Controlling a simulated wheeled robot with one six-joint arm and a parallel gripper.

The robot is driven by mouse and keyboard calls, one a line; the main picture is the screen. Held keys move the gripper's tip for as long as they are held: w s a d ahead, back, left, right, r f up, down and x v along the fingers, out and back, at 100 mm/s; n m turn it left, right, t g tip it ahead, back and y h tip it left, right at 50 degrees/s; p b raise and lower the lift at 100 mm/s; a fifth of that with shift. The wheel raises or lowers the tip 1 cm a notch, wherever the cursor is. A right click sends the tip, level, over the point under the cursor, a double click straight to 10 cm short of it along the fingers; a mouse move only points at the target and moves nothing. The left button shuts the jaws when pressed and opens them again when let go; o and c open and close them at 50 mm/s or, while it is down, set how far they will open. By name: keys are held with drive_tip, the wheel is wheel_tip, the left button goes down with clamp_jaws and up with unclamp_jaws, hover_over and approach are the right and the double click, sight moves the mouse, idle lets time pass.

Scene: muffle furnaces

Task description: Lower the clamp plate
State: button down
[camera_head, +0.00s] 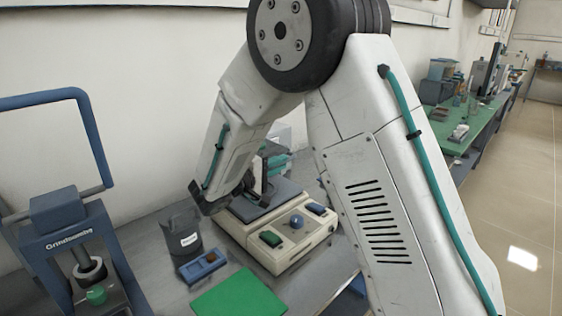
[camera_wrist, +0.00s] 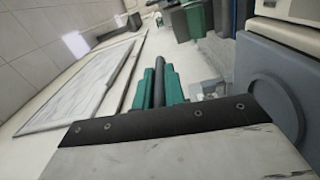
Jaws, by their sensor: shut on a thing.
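A cream bench instrument (camera_head: 278,250) stands on the grey bench, with a dark grey flat plate (camera_head: 285,192) on top. I cannot tell for certain whether this is the clamp plate. What the bar joins is hidden.
A dark labelled beaker (camera_head: 182,232), a small blue tray (camera_head: 202,266) and a green mat (camera_head: 241,296) lie in front and left of the instrument. A blue framed press (camera_head: 70,240) stands at far left. In the wrist view a grey-blue housing (camera_wrist: 265,85) is close at right.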

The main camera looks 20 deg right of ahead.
drive_tip(key=shift+f, duration=0.1)
drive_tip(key=c, duration=1.5)
unclamp_jaws()
drive_tip(key=shift+a, duration=0.1)
drive_tip(key=v, duration=0.7)
drive_tip(key=shift+s+a, duration=0.15)
drive_tip(key=shift+a, duration=0.1)
